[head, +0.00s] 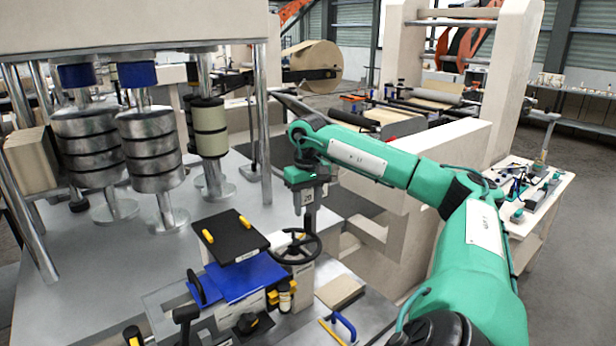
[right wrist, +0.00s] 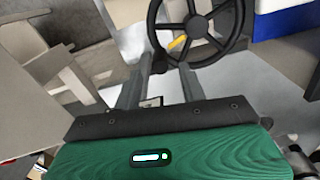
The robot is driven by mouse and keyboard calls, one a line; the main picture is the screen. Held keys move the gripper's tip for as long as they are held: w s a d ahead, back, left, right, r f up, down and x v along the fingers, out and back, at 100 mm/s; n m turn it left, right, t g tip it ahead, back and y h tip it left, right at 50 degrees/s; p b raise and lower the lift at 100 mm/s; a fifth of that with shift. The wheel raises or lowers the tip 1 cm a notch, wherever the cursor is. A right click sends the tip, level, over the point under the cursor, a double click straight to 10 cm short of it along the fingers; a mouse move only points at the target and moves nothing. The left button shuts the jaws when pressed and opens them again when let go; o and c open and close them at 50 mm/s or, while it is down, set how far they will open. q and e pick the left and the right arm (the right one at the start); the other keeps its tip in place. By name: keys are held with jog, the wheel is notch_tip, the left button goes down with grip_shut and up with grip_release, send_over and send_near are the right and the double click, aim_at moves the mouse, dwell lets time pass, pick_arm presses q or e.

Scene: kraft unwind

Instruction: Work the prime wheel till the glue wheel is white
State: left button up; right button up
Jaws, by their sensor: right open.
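A black spoked handwheel (head: 297,247), which I take for the prime wheel, stands at the right of the blue-topped unit. It shows at the top of the right wrist view (right wrist: 199,27), with a yellow piece (right wrist: 178,42) seen at its spokes. My right gripper (head: 309,212) points down just above and behind the wheel. Its two fingers (right wrist: 166,72) are apart with nothing between them, and the wheel lies beyond their tips. I cannot tell for sure which part is the glue wheel; a cream-coloured roller (head: 209,130) stands among metal rollers (head: 150,150). My left gripper does not show.
A black plate (head: 231,238) with yellow grips sits above a blue block (head: 245,280), left of the wheel. A small block (head: 339,291) and a blue handle (head: 343,326) lie in front. A side table (head: 540,200) with tools is at the right.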

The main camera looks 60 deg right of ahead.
notch_tip(320, 180, up, 9)
jog(key=p, duration=0.2)
dwell(0.3)
